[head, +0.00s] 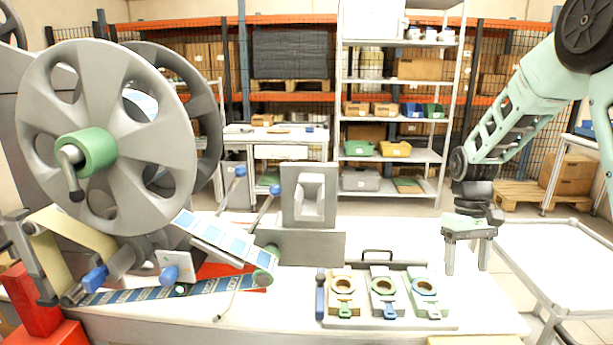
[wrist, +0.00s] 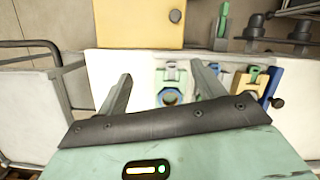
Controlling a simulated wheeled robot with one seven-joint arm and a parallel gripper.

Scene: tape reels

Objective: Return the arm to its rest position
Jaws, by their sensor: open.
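My gripper (head: 466,262) hangs from my pale green arm at the right of the head view, pointing down. It is open and empty, above the right end of the white table (head: 490,318), to the right of the tray of reel holders (head: 383,322). In the wrist view my two fingers (wrist: 160,88) stand apart, with a holder with a blue ring (wrist: 170,97) visible between them and below. In the head view the right holder (head: 425,290) has a blue ring, and the other two have tan rings.
A large grey reel (head: 150,90) and a tape-feeding machine fill the left of the table. A white cart (head: 560,265) stands at the right. Shelving (head: 395,155) with boxes is behind.

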